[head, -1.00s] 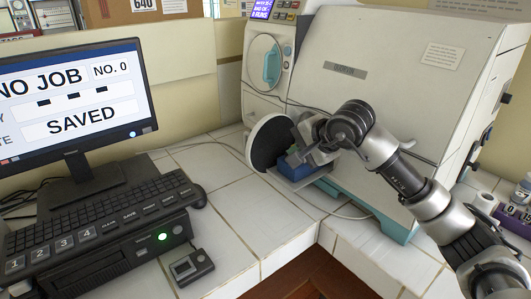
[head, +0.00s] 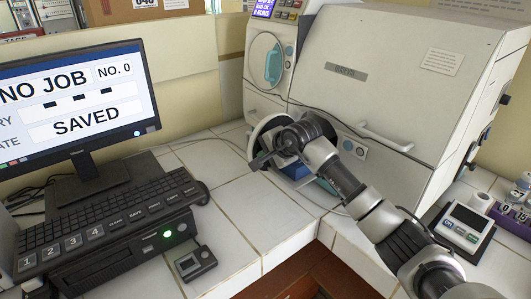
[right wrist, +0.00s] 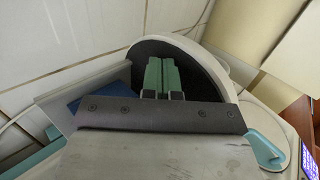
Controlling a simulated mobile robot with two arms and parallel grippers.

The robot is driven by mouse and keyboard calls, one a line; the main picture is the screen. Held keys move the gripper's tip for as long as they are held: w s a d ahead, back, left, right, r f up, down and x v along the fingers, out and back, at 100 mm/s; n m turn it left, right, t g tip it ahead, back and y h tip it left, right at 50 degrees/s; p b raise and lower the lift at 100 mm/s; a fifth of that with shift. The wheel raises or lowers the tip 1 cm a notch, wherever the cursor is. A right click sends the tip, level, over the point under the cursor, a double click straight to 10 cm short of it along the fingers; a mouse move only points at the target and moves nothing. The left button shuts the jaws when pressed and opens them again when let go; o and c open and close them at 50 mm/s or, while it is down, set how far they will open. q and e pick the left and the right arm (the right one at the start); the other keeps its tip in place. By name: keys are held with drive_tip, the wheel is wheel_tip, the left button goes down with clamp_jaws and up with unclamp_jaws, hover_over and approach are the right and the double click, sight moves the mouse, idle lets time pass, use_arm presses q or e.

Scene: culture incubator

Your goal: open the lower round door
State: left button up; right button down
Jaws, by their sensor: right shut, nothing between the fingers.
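The lower round door (head: 258,129) of the incubator stands swung out from the front; my right gripper and wrist cover much of it in the head view. In the right wrist view the door (right wrist: 229,66) shows a white rim and a dark inner face. My right gripper (head: 259,163) is shut and empty. Its green fingers (right wrist: 161,74) are side by side before the dark inner face; I cannot tell whether they touch it. A blue block (head: 295,171) sits by the lower opening, partly hidden. My left gripper is not in view.
The upper round door (head: 267,60) with a teal handle is closed. A white bar handle (head: 385,137) sticks out of the incubator's front. A monitor (head: 75,105), keyboard (head: 100,215) and mouse stand left. Tiles (head: 235,215) before the door are clear.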

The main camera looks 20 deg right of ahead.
sight(258, 147)
drive_tip(key=w+a+b, duration=0.2)
drive_tip(key=w+b, duration=0.1)
drive_tip(key=shift+f, duration=0.15)
drive_tip(key=shift+w+a, duration=0.2)
drive_tip(key=shift+w, duration=0.15)
drive_tip(key=shift+s, duration=0.1)
idle(0.3)
